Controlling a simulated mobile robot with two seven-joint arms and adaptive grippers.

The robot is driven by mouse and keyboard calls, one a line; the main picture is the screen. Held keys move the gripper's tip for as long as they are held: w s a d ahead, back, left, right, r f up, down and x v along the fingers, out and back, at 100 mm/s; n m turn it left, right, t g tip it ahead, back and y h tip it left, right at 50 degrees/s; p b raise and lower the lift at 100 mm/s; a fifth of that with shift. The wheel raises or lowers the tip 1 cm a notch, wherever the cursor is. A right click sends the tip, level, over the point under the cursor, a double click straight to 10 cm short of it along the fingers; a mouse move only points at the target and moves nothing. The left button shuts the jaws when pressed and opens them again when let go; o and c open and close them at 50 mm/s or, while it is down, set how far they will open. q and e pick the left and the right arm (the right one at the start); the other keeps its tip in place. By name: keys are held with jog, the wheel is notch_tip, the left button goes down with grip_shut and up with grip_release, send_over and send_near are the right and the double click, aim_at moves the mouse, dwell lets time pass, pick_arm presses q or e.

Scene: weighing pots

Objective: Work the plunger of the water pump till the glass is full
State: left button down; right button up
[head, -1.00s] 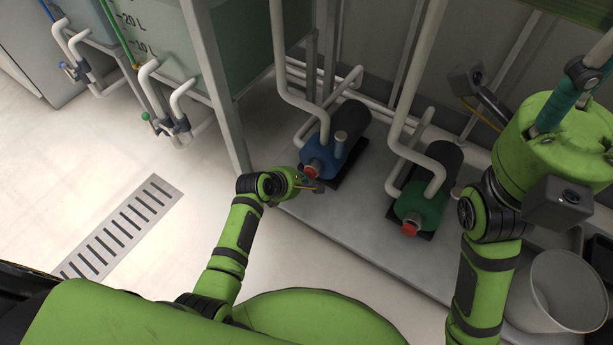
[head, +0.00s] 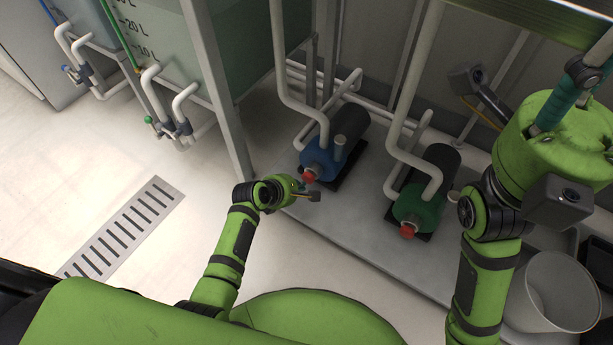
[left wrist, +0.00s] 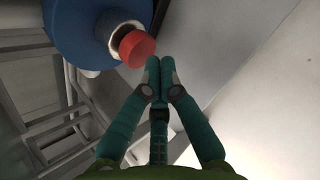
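A blue pump (head: 322,160) lies on the grey platform with a red round knob (head: 309,176) on its near end; the knob also shows in the left wrist view (left wrist: 136,48). My left gripper (head: 301,186) is just in front of this knob. In the left wrist view its teal fingers (left wrist: 158,68) are together and empty, with their tips beside the knob; I cannot tell whether they touch it. My right gripper (head: 568,98) is at the upper right, its fingers partly outside the frame. No glass that I can identify is in view.
A green pump (head: 420,203) with a red knob (head: 407,231) lies to the right. White pipes (head: 278,70) rise from both pumps. A tank with litre marks (head: 170,45) is at the upper left. A bucket (head: 558,295) stands lower right. The floor (head: 60,180) at left is clear.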

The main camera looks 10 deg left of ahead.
pick_arm(q)
jog(key=shift+s+a, duration=0.1)
jog(key=shift+s, duration=0.15)
jog(key=shift+s, duration=0.1)
jog(key=shift+s+a+p, duration=0.1)
jog(key=shift+s+p, duration=0.15)
jog(key=shift+p, duration=0.15)
jog(key=shift+s+a+r+p, duration=0.1)
jog(key=shift+s+a+p, duration=0.1)
jog(key=shift+s+p, duration=0.4)
jog(key=shift+s+a+p, duration=0.2)
jog(key=shift+s+p, duration=0.2)
jog(key=shift+s, duration=0.25)
jog(key=shift+s+a+p, duration=0.35)
jog(key=shift+s+p, duration=0.05)
jog(key=shift+s, duration=0.4)
